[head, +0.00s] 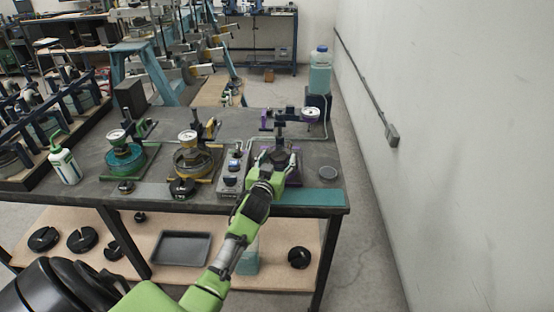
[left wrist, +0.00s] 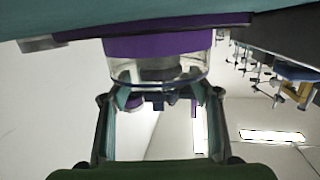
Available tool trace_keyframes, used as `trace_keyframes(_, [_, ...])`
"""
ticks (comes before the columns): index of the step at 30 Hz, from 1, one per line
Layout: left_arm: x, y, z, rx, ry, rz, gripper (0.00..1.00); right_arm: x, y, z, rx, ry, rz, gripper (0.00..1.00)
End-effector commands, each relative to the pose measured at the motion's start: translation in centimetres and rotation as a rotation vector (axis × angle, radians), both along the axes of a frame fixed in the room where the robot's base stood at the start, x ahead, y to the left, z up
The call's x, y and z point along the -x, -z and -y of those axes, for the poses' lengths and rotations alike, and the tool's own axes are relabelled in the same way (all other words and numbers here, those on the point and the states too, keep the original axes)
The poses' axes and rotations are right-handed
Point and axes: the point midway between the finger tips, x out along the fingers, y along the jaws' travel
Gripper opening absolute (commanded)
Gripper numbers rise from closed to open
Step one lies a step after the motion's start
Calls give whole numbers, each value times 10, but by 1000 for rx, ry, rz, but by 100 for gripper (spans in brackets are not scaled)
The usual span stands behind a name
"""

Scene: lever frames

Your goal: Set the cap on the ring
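My left gripper (head: 275,163) reaches over the table's front edge to the purple-framed apparatus (head: 283,120) at the right. In the left wrist view its two fingers (left wrist: 162,92) stand wide apart, one at each side of a clear cup (left wrist: 125,72) on a purple base (left wrist: 158,45); this view looks upside down. A grey round part (left wrist: 160,69), perhaps the ring, shows inside the cup. Dark parts show between the fingers; I cannot tell whether one is the cap. My right gripper is out of view.
A grey control box (head: 232,172) stands close left of the gripper. Similar yellow (head: 193,160) and green (head: 124,158) rigs stand farther left, with a white bottle (head: 64,165). A water bottle (head: 320,75) stands behind. A lower shelf holds a tray (head: 181,248) and black discs.

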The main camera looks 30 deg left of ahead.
Motion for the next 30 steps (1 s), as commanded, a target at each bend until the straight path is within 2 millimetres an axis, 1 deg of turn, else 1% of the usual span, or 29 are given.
trace_keyframes(1, [2, 8, 0, 5, -3, -14, 58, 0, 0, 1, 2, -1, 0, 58])
trace_keyframes(5, [5, 8, 1, 5, -3, -16, 58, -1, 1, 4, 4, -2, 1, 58])
trace_keyframes(8, [13, 8, 4, 5, -2, -17, 58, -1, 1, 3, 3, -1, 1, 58])
trace_keyframes(11, [26, 6, 9, 4, -2, -19, 58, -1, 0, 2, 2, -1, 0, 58])
trace_keyframes(21, [85, -8, 32, 3, 0, -9, 58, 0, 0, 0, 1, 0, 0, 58])
trace_keyframes(25, [101, -13, 38, 2, 0, -5, 58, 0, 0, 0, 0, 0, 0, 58])
trace_keyframes(30, [112, -17, 42, 1, -1, -2, 58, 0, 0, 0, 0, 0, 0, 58])
